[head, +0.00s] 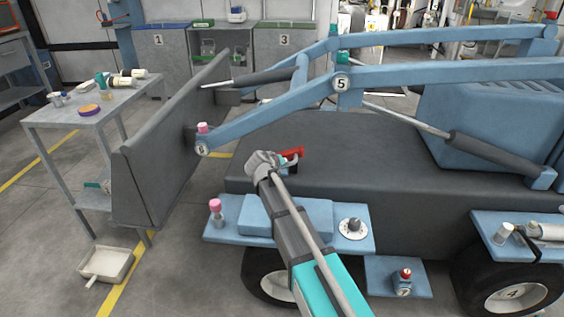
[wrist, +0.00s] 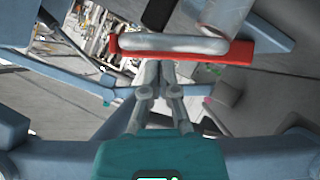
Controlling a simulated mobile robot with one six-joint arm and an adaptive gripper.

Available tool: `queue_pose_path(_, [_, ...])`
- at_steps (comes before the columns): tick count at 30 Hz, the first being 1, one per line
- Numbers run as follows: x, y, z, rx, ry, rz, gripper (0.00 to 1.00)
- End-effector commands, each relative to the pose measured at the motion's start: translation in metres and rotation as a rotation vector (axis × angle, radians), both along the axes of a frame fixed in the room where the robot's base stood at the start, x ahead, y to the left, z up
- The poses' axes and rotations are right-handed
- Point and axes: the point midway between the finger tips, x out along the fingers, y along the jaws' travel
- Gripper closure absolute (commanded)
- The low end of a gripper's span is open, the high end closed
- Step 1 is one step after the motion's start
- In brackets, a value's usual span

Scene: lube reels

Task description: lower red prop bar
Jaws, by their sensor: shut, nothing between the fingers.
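The red prop bar (wrist: 185,55) crosses the upper middle of the wrist view, with a rounded grey piece along its front. In the head view a short red part (head: 292,153) shows above the loader's dark body, just right of my gripper (head: 262,160). My gripper also shows in the wrist view (wrist: 160,66), fingers together and empty, tips at the lower edge of the bar. I cannot tell whether they touch it. The bar's lower part is hidden in the head view.
Blue loader arms (head: 300,100) cross above and beyond my gripper. The dark bucket (head: 165,150) stands at left, beside a grey cart (head: 70,118). A blue side step (head: 345,240) lies below my arm. A white tray (head: 107,263) sits on the floor.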

Motion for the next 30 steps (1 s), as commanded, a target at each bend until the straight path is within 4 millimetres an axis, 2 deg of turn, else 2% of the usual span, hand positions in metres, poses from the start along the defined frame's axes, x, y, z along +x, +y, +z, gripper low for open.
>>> queue_pose_path(11, [-0.002, 0.012, 0.033, -0.001, 0.0, -0.001, 1.0])
queue_pose_path(21, [-0.048, 0.028, 0.061, 0.0, 0.0, 0.002, 1.0])
queue_pose_path(30, [-0.076, 0.038, 0.078, -0.001, -0.001, 0.001, 1.0])
